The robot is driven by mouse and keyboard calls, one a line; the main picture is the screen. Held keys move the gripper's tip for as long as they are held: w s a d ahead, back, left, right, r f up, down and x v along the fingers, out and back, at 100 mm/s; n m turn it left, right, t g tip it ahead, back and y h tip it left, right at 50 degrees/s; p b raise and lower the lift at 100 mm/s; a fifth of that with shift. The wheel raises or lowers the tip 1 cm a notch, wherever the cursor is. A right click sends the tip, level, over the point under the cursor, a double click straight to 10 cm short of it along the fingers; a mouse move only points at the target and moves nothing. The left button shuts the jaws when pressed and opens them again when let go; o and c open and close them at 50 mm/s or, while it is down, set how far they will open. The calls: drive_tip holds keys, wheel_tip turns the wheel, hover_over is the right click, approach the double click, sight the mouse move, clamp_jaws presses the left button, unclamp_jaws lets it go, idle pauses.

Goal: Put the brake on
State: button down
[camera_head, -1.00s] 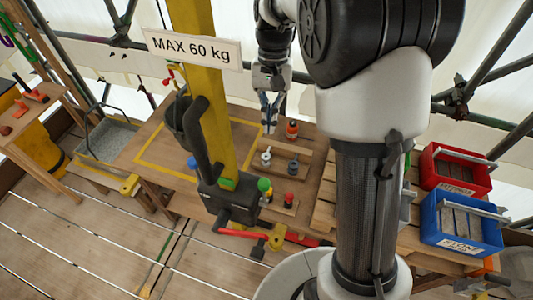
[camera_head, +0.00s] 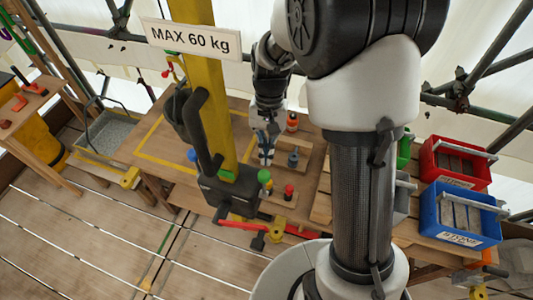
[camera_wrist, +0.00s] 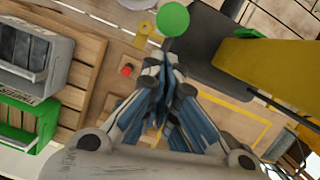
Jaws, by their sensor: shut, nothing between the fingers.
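The hoist has a yellow post (camera_head: 222,125) rising from a dark housing (camera_head: 228,193). A green ball knob (camera_head: 264,176) sits at the housing's right side; it also shows near the top of the wrist view (camera_wrist: 173,18). I cannot tell for certain which part is the brake. A red crank arm (camera_head: 243,224) is low on the housing. My gripper (camera_head: 267,156) is shut and empty, pointing down just behind the green knob and apart from it. In the wrist view its closed fingertips (camera_wrist: 166,62) lie below the knob.
A red button (camera_head: 289,189) stands on a small plate right of the knob. A wooden tray with bottles, including an orange one (camera_head: 292,121), is behind. Red (camera_head: 455,163) and blue (camera_head: 458,214) crates are at right. A "MAX 60 kg" sign (camera_head: 191,38) hangs on the post.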

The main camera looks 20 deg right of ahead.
drive_tip(key=shift+s+a, duration=0.25)
drive_tip(key=shift+s, duration=0.25)
